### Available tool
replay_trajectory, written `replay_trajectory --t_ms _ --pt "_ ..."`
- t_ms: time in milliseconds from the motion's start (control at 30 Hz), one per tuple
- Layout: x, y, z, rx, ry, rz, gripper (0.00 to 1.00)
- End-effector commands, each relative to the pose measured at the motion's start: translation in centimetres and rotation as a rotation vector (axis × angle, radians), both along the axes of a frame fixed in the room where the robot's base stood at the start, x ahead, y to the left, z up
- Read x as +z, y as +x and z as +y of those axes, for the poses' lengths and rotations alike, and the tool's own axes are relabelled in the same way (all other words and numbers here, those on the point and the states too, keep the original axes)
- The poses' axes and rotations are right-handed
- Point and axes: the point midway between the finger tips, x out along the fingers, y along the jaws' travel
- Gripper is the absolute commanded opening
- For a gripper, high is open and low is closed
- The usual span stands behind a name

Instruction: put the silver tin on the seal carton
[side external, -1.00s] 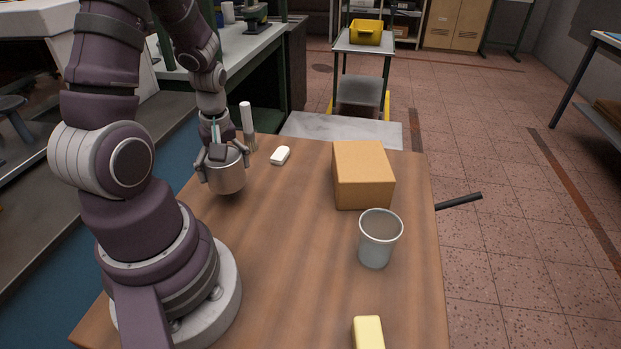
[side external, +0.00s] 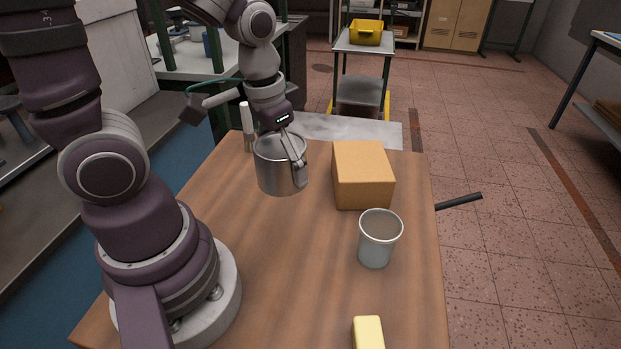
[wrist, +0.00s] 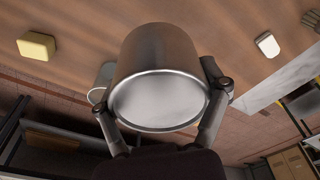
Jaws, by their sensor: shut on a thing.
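The silver tin (side external: 275,172) is a shiny metal cylinder held in my gripper (side external: 293,155), above the table in the side view. It looks roughly upright. In the wrist view the tin (wrist: 160,60) fills the middle, with a finger on each side. One finger shows on the tin's right in the side view; the other is hidden there. The seal carton appears to be the plain tan box (side external: 362,176) on the table, to the right of the tin and apart from it. I cannot make out the carton in the wrist view.
A grey open cup (side external: 377,238) stands just in front of the carton. A yellow block (side external: 368,333) lies at the front edge. A white marker-like cylinder (side external: 248,125) stands at the far left. A small white block (wrist: 267,45) shows in the wrist view. The table's middle is clear.

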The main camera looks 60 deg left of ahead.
Motion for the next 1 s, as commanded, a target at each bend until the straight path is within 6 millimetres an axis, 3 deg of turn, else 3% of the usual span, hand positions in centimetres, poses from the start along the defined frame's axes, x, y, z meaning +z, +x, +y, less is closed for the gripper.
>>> replay_trajectory --t_ms 167,400,600,867,1000 --pt "-0.2 2.2 -0.5 -0.071 0.003 -0.001 0.35" --pt "-0.9 9.0 0.2 -0.066 0.002 -0.001 0.35" --pt "-1.4 13.5 0.6 -0.066 0.001 -0.001 0.35" --pt "-1.5 16.0 0.9 -0.062 0.001 -0.003 0.35" --pt "-4.2 15.9 0.8 -0.063 0.001 0.002 0.35"
